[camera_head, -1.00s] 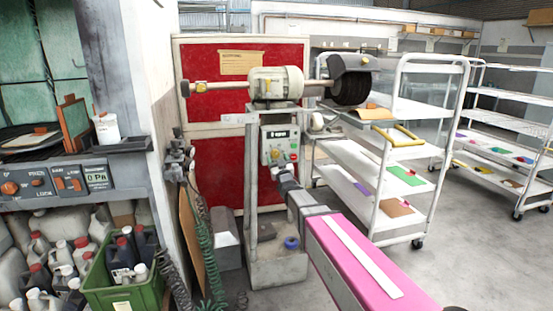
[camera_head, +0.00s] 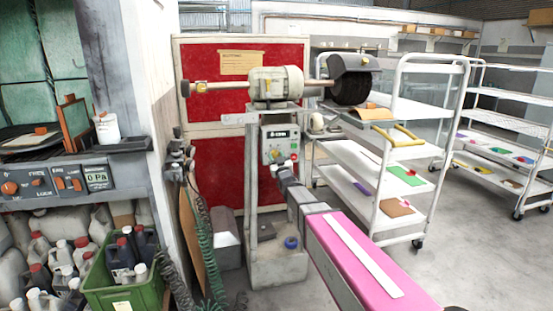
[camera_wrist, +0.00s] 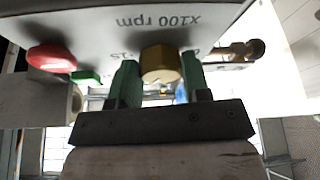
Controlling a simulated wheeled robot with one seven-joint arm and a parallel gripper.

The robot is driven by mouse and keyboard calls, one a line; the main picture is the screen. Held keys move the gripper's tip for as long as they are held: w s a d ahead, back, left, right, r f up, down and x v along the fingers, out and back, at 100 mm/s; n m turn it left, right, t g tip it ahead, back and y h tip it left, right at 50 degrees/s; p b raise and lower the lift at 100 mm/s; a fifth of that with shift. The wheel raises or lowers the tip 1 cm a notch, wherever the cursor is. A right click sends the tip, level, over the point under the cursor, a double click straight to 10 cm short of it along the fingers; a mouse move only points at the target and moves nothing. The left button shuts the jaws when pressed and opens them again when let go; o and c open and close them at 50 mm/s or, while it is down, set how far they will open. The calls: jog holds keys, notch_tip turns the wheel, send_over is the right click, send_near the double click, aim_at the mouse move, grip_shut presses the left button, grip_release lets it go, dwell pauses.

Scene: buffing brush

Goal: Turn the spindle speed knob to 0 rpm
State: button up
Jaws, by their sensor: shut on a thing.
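The spindle speed knob (camera_wrist: 160,66) is a brass-coloured faceted knob in the middle of the wrist view, below the upside-down print "x100 rpm" on the pale panel (camera_wrist: 225,18). My gripper (camera_wrist: 159,60) has one green finger on each side of the knob and is shut on it. The knob's pointer and most of the scale are hidden. In the head view the control box (camera_head: 267,141) is on the machine's stand, with a small dark display (camera_head: 283,134) too small to read surely. My arm reaches up to the box and covers its lower part.
A red button (camera_wrist: 52,58), a green button (camera_wrist: 86,76) and a brass toggle (camera_wrist: 240,50) sit close to my fingers. Above the box are the motor (camera_head: 276,83) and dark brush wheel (camera_head: 349,87). A white trolley (camera_head: 432,150) stands at right, a green crate (camera_head: 122,297) at left.

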jog(key=n+g+y, duration=0.1)
jog(key=n, duration=0.2)
jog(key=n+g+y, duration=0.1)
jog(key=n, duration=0.2)
jog(key=n+g+y, duration=0.1)
jog(key=n, duration=0.1)
jog(key=shift+d+r+n, duration=0.1)
jog(key=shift+d+n, duration=0.1)
jog(key=shift+n, duration=0.2)
jog(key=n+g, duration=0.1)
jog(key=n, duration=0.2)
jog(key=n+g, duration=0.1)
jog(key=n, duration=0.2)
jog(key=shift+w+d+r+g+y, duration=0.1)
jog(key=shift+r+g+y, duration=0.1)
jog(key=shift+g+y, duration=0.1)
jog(key=n, duration=0.3)
jog(key=n+g, duration=0.1)
jog(key=n, duration=0.1)
jog(key=shift+r+n+g+h, duration=0.2)
jog(key=shift+n+g+h, duration=0.1)
jog(key=shift+n+h, duration=0.1)
jog(key=n+g+h, duration=0.1)
jog(key=n+h, duration=0.1)
jog(key=n, duration=0.2)
jog(key=shift+r+n, duration=0.1)
jog(key=shift+n, duration=0.2)
jog(key=o, duration=0.9)
